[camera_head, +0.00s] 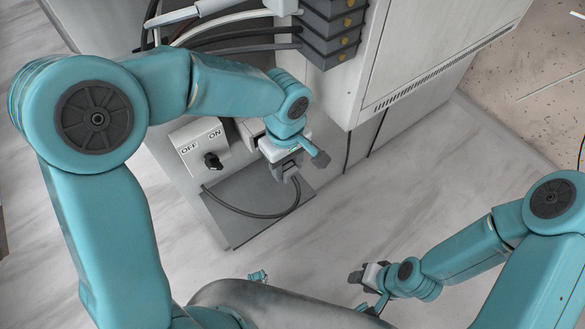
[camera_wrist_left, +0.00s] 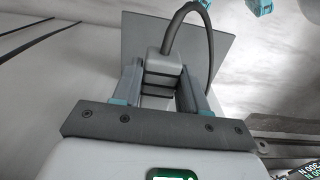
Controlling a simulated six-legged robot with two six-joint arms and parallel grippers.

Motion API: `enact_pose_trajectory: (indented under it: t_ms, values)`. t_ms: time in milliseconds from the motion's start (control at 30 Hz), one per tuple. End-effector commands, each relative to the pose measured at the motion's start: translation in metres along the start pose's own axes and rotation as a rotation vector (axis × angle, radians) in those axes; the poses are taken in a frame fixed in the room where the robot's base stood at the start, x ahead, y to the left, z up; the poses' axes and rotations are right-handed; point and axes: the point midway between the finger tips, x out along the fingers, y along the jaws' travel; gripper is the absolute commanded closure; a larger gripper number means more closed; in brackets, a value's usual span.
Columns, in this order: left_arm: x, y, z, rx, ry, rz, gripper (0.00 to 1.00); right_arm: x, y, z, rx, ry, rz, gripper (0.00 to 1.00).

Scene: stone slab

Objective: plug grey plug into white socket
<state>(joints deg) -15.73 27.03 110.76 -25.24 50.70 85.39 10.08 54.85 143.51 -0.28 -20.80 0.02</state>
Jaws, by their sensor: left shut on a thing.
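My left gripper (camera_head: 288,178) is over a dark grey panel, with its fingers pointing down. In the left wrist view, its two fingers (camera_wrist_left: 160,88) are shut on the grey plug (camera_wrist_left: 164,66), a light grey body with a dark cable curving out of its far end. In the head view the plug is mostly hidden by the gripper. No white socket can be made out clearly; a small pale part (camera_head: 250,128) behind the left wrist is partly covered. My right gripper (camera_head: 360,290) is low at the bottom right, away from the plug; its jaw opening is unclear.
A white box marked OFF and ON with a black knob (camera_head: 213,161) is left of the left gripper. The plug's cable (camera_head: 250,214) loops over the grey panel (camera_head: 232,232). A white cabinet (camera_head: 425,50), dark stacked blocks (camera_head: 330,35) and thick cables stand behind.

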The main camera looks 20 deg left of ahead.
Motion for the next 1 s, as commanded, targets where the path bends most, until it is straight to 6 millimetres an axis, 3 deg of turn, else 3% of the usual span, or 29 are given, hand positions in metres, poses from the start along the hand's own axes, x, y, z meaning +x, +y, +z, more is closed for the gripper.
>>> enact_pose_trajectory:
  t_ms: [1000]
  values:
    - [-0.0003, -0.0001, -0.0104, 0.000, 0.000, 0.000, 1.00, 0.0000, 0.0000, 0.0000, 0.000, 0.000, 0.000, 0.57]
